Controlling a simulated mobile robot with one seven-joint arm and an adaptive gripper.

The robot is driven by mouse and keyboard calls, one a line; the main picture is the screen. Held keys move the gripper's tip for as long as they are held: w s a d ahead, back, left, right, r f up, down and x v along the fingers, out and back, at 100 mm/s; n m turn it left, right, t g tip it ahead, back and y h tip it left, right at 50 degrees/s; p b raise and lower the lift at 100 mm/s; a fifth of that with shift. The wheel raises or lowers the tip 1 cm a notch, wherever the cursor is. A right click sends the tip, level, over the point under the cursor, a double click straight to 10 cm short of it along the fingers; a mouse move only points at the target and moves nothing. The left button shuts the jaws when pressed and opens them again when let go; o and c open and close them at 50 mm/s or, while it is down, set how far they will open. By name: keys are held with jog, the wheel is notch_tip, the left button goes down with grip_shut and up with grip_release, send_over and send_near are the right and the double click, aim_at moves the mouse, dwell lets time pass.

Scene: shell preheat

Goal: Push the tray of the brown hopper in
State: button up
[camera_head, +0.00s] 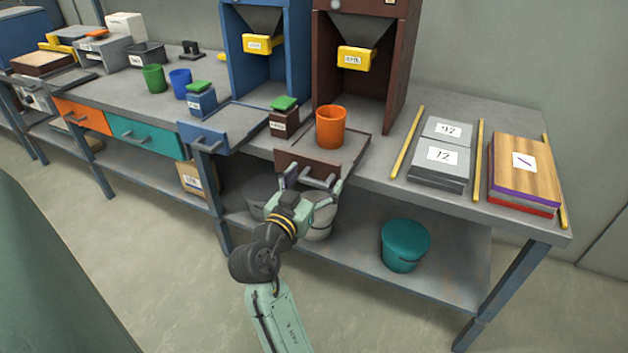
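The brown hopper (398,70) stands at the back of the bench, with a yellow tag (356,58) on its chute. Its tray (347,152) is pulled out toward the front, and its brown front panel (298,163) hangs at the bench edge. An orange cup (331,127) stands upright on the tray. My gripper (312,179) is at the front panel, by the tray's grey handle (320,179). Its fingers are spread apart, one toward each end of the handle. Whether they touch the handle or panel is not clear.
The blue hopper (300,45) and its pulled-out tray (222,133) are to the left. A brown box with a green lid (284,120) stands beside the brown tray. Yellow bars (407,143), grey blocks (440,165) and stacked boards (524,168) lie right. A teal bucket (405,247) sits below.

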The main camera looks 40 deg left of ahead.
aim_at(321, 171)
jog(key=c, duration=1.6)
jog(key=b+x, duration=0.4)
jog(key=x, duration=1.4)
jog(key=shift+d+r, duration=0.1)
jog(key=o, duration=1.7)
jog(key=v, duration=1.2)
